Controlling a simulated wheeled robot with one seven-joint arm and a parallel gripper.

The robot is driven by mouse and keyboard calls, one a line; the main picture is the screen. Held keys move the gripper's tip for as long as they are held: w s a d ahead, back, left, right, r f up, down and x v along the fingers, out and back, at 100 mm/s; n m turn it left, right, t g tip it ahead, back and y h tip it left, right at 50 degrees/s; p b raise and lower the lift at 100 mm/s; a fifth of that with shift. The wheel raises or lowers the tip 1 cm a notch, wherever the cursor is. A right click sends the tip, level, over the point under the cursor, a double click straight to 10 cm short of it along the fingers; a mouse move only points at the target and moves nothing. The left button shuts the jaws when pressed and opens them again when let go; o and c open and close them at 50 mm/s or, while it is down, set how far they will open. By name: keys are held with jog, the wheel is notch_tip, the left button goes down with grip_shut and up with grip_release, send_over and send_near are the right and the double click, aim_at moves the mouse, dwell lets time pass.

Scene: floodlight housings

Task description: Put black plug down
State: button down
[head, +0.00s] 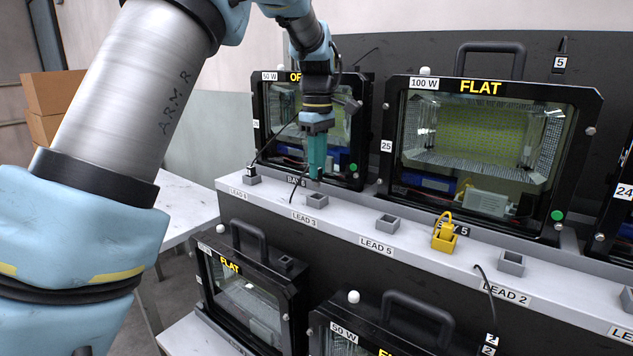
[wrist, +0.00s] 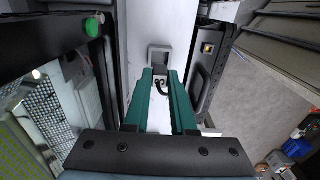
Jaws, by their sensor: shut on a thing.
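My gripper (head: 317,165) points down over the grey ledge, its teal fingers shut on a black plug. In the wrist view my gripper (wrist: 161,78) shows the black plug (wrist: 159,70) between the fingertips, with a thin black cable curling beneath. In the head view the plug is mostly hidden by the fingers. An open grey holder (head: 317,201) stands just below the fingertips, near the LEAD 3 label. The wrist view shows a grey holder (wrist: 160,50) just past the plug. I cannot tell whether plug and holder touch.
Floodlight housings stand behind the ledge (head: 352,222), including the 100 W FLAT one (head: 480,150). A yellow plug (head: 445,229) sits in a holder. Empty holders (head: 387,224) (head: 512,262) stand along the ledge. Another dark plug (head: 251,170) sits at the left. More housings (head: 250,285) are below.

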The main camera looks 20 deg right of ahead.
aim_at(318, 181)
jog(key=shift+f+p, duration=0.45)
jog(key=shift+f, duration=1.75)
jog(key=c, duration=0.8)
grip_release()
jog(key=shift+f, duration=0.1)
jog(key=shift+o, duration=0.2)
notch_tip(318, 181, up, 12)
jog(key=shift+r+b, duration=0.15)
jog(key=shift+b, duration=0.75)
